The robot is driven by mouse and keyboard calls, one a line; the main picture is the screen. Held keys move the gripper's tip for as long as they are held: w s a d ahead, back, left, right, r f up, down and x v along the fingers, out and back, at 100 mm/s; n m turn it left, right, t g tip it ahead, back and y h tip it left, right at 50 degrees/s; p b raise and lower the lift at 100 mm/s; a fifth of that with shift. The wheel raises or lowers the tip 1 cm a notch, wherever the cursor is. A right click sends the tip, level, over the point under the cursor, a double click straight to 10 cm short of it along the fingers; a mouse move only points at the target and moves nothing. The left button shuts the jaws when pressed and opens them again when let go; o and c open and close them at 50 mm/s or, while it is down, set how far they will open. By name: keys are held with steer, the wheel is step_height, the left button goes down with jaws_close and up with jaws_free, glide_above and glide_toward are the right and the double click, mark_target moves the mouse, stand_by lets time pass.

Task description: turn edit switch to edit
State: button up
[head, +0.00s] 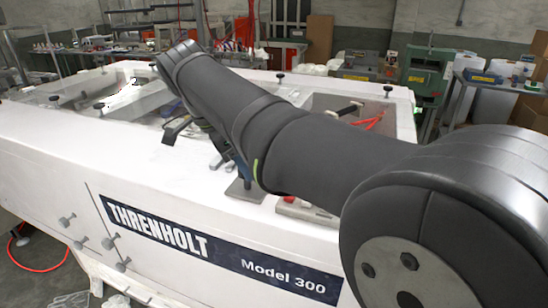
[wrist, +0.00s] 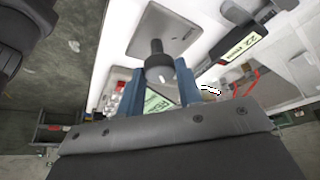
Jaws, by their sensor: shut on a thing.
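The edit switch looks like a black knob (wrist: 158,64) with a white mark on its end, standing on a grey metal plate (wrist: 190,37). In the wrist view the two blue fingers of my gripper (wrist: 162,88) are closed on either side of the knob. I cannot read a label for its positions. In the head view my gripper (head: 245,178) points down at the grey plate (head: 240,192) on the white machine (head: 70,150), and my arm hides most of the knob.
A dark device with a numeric display (wrist: 245,46) lies right of the plate in the wrist view. A green screen (wrist: 155,103) shows between my fingers. A control panel with a red button (head: 290,200) sits near the machine's front edge. Several small black knobs stand along the machine's rim.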

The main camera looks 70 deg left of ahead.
stand_by(0.3)
steer(key=o, duration=1)
steer(key=shift+c, duration=0.2)
steer(key=v, duration=0.7)
steer(key=shift+r, duration=0.2)
steer(key=shift+s, duration=0.15)
steer(key=x, duration=0.7)
steer(key=shift+f, duration=0.15)
steer(key=shift+n, duration=0.4)
